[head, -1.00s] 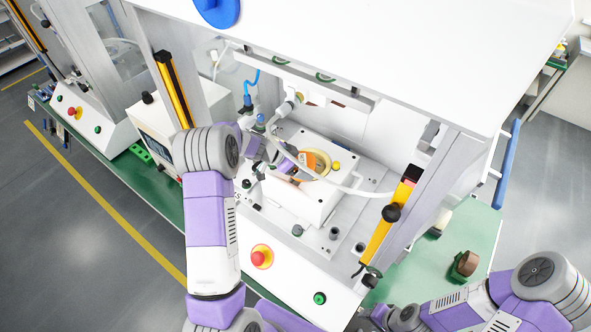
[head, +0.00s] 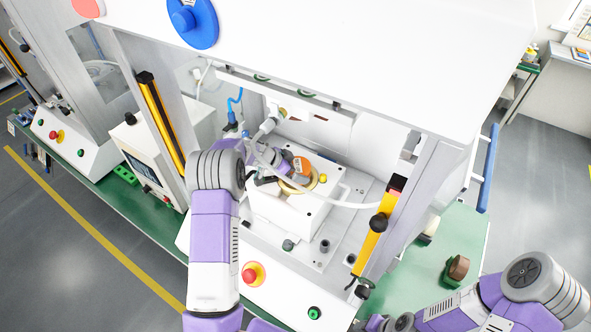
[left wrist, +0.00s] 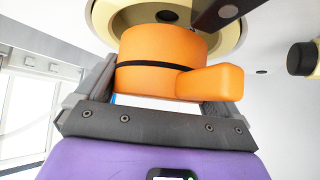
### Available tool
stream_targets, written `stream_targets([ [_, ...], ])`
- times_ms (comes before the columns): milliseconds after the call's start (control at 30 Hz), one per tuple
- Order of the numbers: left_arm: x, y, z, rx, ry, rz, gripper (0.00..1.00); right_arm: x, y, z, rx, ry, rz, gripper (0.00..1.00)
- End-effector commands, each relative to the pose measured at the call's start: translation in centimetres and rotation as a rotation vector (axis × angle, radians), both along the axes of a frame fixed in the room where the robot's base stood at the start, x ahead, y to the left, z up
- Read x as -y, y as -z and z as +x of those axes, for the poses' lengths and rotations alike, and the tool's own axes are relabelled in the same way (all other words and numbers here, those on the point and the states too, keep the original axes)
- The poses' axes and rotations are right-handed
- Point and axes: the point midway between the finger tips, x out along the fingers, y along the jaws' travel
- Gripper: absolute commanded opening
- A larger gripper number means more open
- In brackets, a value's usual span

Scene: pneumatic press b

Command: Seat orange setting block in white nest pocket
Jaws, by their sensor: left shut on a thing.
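The orange setting block (left wrist: 160,62) has a black band and a stub to the right in the left wrist view. My left gripper (left wrist: 155,95) is shut on it, one finger on each side. In the head view the block (head: 301,164) shows beyond my left gripper (head: 283,170), over the back part of the cream ring of the white nest (head: 290,209). The ring (left wrist: 105,18) lies behind the block in the left wrist view, its dark centre partly showing. The block looks outside the pocket; whether it touches the ring I cannot tell. My right gripper's fingers do not show.
A pale hose (head: 335,199) loops across the nest. A yellow post (head: 372,238) stands at the right of the press opening, another (head: 162,115) at the left. A red button (head: 252,274) is on the front panel. A brown part (head: 458,267) sits on the green table.

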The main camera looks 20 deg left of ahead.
Motion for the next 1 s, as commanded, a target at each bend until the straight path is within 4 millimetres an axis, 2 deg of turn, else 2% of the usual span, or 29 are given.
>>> stream_targets([
  [367,0.0,0.0,0.0,0.003,-0.001,-0.001,0.47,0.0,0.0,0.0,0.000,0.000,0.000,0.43],
  [1000,0.0,1.5,0.0,0.002,-0.001,-0.001,0.47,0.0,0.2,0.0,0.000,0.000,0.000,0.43],
])
